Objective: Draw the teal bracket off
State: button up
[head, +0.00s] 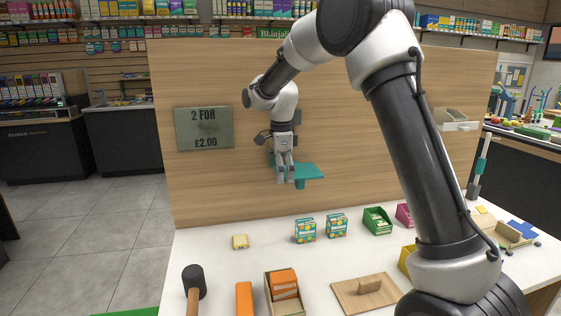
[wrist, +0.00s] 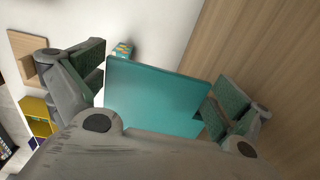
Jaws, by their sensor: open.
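The teal bracket (head: 308,171) is on the upright wooden panel (head: 220,190), with a flat shelf plate standing out from it. My gripper (head: 287,182) points down at the bracket's left part in the head view and hides some of it. In the wrist view the teal plate (wrist: 158,95) lies between my two spread finger pads (wrist: 160,90), with gaps showing at the pads. The gripper is open. How the bracket is held to the panel is hidden.
A grey price sign (head: 204,128) hangs left of my gripper, and a white bracket (head: 456,119) sits at the panel's right. On the white counter (head: 215,262) below are small boxes (head: 305,231), a mallet (head: 193,283), a green bin (head: 377,221) and a wooden board (head: 366,293).

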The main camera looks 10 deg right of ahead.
jog(key=shift+f, duration=0.5)
jog(key=c, duration=0.7)
jog(key=shift+r, duration=0.75)
jog(key=shift+r, duration=2.3)
